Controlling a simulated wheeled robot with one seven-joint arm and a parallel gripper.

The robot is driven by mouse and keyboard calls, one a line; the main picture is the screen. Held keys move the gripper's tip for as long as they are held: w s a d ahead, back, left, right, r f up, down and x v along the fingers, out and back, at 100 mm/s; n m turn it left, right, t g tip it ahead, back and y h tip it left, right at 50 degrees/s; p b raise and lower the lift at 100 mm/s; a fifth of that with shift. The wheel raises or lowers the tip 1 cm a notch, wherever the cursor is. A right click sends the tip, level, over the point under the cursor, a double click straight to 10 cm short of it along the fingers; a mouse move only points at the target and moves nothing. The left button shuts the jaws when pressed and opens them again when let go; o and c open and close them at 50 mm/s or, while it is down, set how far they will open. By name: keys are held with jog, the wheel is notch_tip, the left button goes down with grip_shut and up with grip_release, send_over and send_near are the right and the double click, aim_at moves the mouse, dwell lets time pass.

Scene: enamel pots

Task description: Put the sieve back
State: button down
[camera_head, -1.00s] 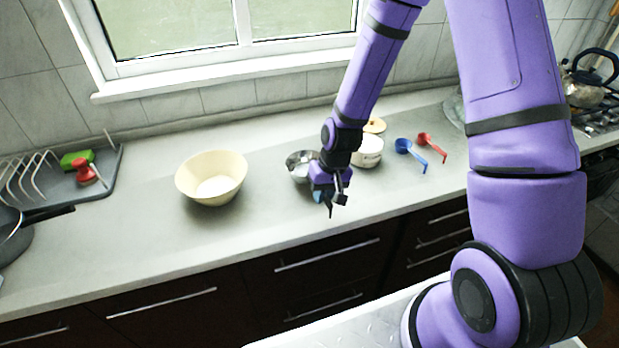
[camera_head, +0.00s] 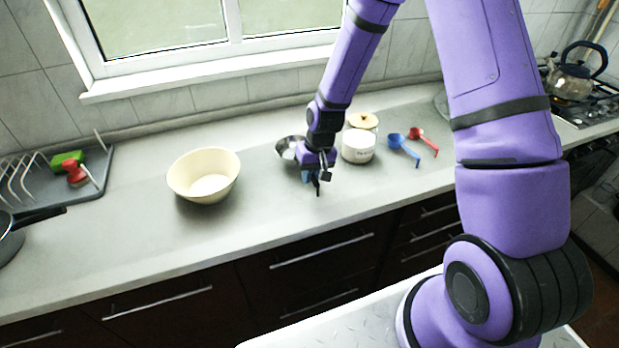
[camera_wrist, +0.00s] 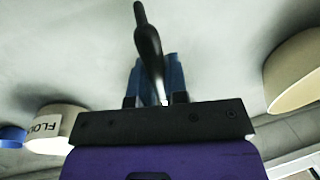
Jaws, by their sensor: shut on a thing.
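The sieve, a round metal bowl (camera_head: 289,147) with a black handle, is in my gripper (camera_head: 314,176). The handle (camera_wrist: 149,48) runs between the blue fingers in the wrist view, and my gripper is shut on it. In the head view the sieve's bowl is on the far side of my gripper, partly hidden by my wrist. It is left of the white flour pot (camera_head: 358,148). I cannot tell whether the sieve touches the counter. The pot's label shows in the wrist view (camera_wrist: 46,124).
A cream bowl (camera_head: 204,176) stands left on the counter (camera_head: 140,235). A round tan-topped thing (camera_head: 362,121) is behind the flour pot. Blue (camera_head: 404,146) and red (camera_head: 424,140) measuring spoons lie to the right. A dish rack is far left, a kettle (camera_head: 572,78) far right.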

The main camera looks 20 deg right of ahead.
aim_at(307, 188)
jog(key=shift+w+d+f, duration=0.1)
jog(key=shift+w+d, duration=0.1)
jog(key=shift+w, duration=0.5)
jog(key=shift+w+d+f, duration=0.1)
jog(key=shift+w+d, duration=0.05)
jog(key=shift+w, duration=0.5)
jog(key=shift+f, duration=1.7)
jog(key=c, duration=1.1)
grip_release()
jog(key=shift+f, duration=0.1)
jog(key=shift+c, duration=0.2)
